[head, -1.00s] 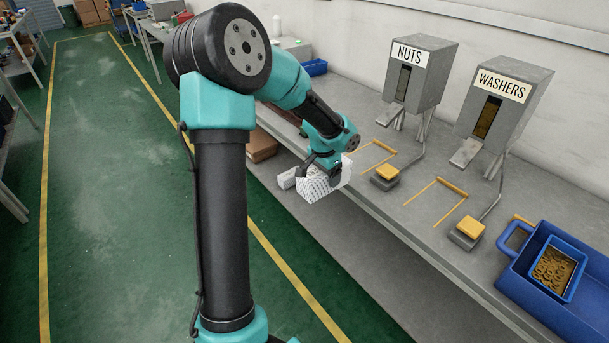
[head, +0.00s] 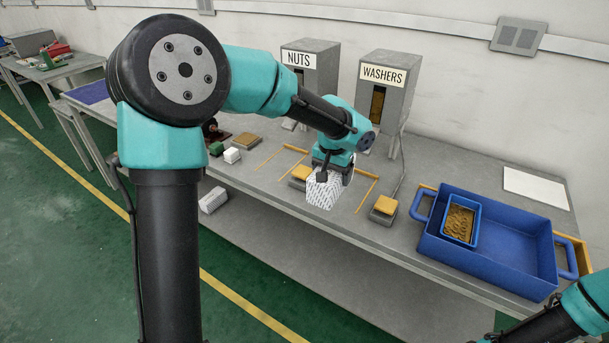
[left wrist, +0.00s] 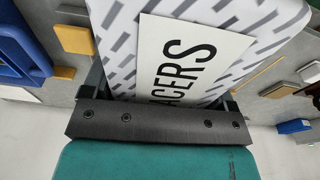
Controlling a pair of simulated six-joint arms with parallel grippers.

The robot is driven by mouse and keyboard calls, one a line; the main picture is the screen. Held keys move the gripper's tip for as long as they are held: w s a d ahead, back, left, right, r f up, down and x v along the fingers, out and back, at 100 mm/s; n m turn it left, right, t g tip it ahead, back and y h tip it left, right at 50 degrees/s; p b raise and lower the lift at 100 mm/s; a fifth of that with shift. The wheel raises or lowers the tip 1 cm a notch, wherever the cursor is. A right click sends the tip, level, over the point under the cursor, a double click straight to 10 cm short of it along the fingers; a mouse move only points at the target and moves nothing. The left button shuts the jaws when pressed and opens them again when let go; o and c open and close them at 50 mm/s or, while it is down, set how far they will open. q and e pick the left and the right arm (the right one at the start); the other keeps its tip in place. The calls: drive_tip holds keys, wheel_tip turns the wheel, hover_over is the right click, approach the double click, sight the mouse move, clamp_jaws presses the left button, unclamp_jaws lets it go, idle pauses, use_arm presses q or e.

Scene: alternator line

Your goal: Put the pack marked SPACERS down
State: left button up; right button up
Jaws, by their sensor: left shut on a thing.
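The pack marked SPACERS (head: 323,190) is white with dark dashes and hangs from my left gripper (head: 334,170) over the bench, near the front edge. In the left wrist view the pack (left wrist: 225,18) fills the upper middle, and part of its label (left wrist: 190,55) shows the letters "ACERS". My left gripper (left wrist: 165,100) is shut on the pack. I cannot tell whether the pack touches the bench top. Part of my right arm shows at the lower right of the head view, but its fingertips are not seen.
The grey bench (head: 262,190) carries the NUTS dispenser (head: 310,72) and the WASHERS dispenser (head: 388,88). Yellow-topped pads (head: 384,207) and yellow frame marks stand before them. A blue tray (head: 520,268) holds a small blue bin (head: 460,220) of brass-coloured parts. A white sheet (head: 540,188) lies at the back right.

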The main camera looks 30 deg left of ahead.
use_arm(q)
drive_tip(key=d+r, duration=0.3)
drive_tip(key=d, duration=0.5)
drive_tip(key=s+d+r, duration=0.1)
drive_tip(key=d+r, duration=0.1)
drive_tip(key=d, duration=0.6)
drive_tip(key=shift+d+r, duration=0.4)
drive_tip(key=shift+d, duration=0.15)
